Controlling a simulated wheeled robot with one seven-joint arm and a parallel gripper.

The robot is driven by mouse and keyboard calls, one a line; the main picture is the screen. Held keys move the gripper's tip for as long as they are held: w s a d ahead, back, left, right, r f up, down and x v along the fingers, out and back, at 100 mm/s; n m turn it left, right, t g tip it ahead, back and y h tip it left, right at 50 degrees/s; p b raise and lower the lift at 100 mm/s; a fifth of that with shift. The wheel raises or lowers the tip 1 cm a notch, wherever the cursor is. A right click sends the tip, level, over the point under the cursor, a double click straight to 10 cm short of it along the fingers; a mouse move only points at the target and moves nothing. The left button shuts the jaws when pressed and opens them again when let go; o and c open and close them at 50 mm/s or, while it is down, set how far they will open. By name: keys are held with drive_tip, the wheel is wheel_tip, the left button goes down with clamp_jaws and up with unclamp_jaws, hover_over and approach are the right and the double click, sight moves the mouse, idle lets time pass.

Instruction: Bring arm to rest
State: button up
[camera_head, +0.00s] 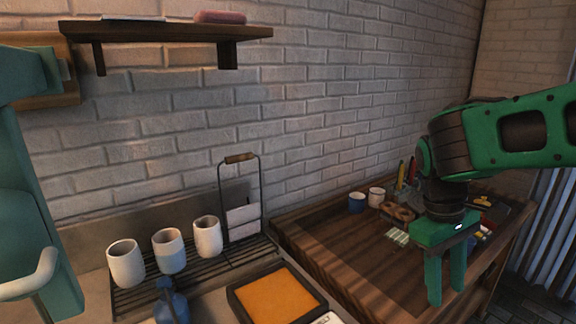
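My green arm reaches in from the right edge. My gripper (446,294) points straight down over the right part of the dark wooden table (330,240). Its two fingers stand apart with a gap between them, and nothing shows in the gap. I cannot tell how high the fingertips are above the tabletop. The arm's wrist and gripper hide part of the table and some of the small things on it.
Small cups (357,202), brushes and paints crowd the table's back. Three pale cups (170,250) stand on a slatted rack at left, near a tray with an orange surface (277,300) and a blue bottle (171,303). A shelf (165,31) hangs above. A teal object (25,205) fills the left edge.

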drive_tip(key=s+d+f+m+t+y, duration=0.1)
drive_tip(key=s+d+f+m+y, duration=0.1)
drive_tip(key=s+d+m, duration=0.8)
drive_tip(key=s+d+f, duration=0.1)
drive_tip(key=s, duration=0.2)
drive_tip(key=shift+s+f+m+t+y, duration=0.3)
drive_tip(key=shift+s+m, duration=0.1)
